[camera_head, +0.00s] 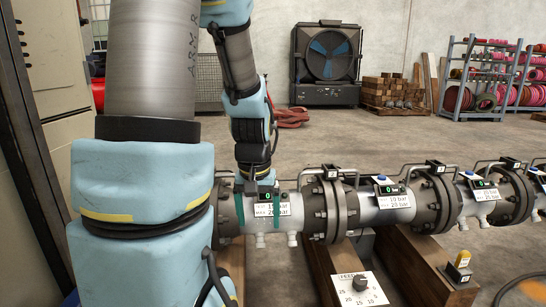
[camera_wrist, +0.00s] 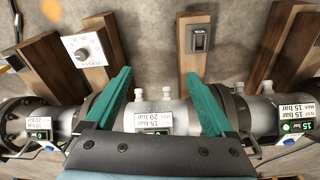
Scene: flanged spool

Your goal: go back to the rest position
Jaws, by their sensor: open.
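My gripper (camera_head: 258,212) hangs over the near section of a flanged pipe spool (camera_head: 325,208) in the head view. Its two green fingers are apart. In the wrist view my gripper (camera_wrist: 157,75) shows them spread wide, with a grey pipe section (camera_wrist: 176,107) between and beyond them. That section carries a white pressure label (camera_wrist: 153,122) and two small stubs. Nothing is seen gripped. Whether the fingers touch the pipe cannot be told. My fingers and palm hide parts of the pipe.
The pipe line runs right on wooden beams (camera_head: 420,262). A white dial panel (camera_head: 360,289) and a small switch box (camera_head: 459,267) stand in front. A fan unit (camera_head: 326,65), stacked timber (camera_head: 393,92) and a reel rack (camera_head: 485,80) stand behind. Open floor lies between.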

